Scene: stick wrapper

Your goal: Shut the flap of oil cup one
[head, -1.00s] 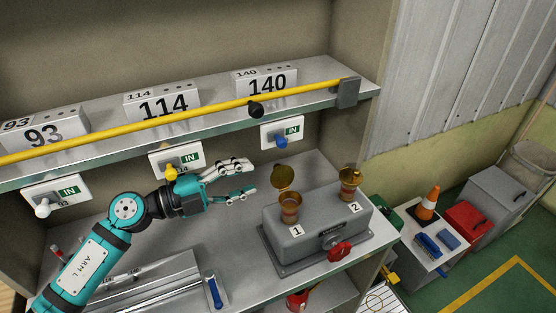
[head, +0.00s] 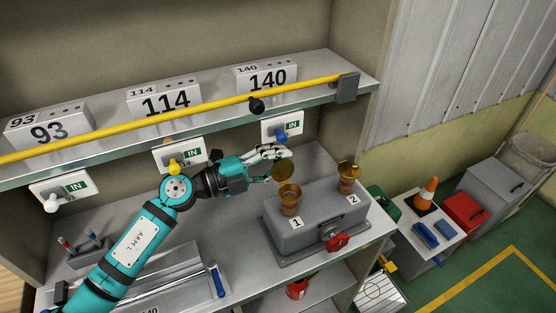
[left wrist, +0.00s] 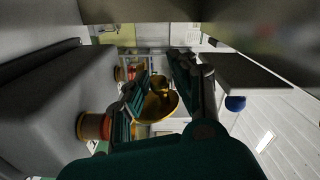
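Oil cup one (head: 289,203) is a brass cup on the grey block, behind label 1. Its round flap (head: 283,172) stands up, open, at the cup's back edge. My left gripper (head: 282,164) is open beside the flap, its fingers reaching right from behind and left of the cup. In the left wrist view the flap (left wrist: 162,105) shows between the spread fingers, and the cup (left wrist: 92,126) is at the left. I cannot tell whether a finger touches the flap. My right gripper is not in view.
Oil cup two (head: 347,182) stands to the right on the same grey block (head: 315,225); a red knob (head: 337,242) is on the block's front. A shelf with a yellow bar (head: 200,120) and a white switch panel with a blue knob (head: 282,138) are behind and above the gripper.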

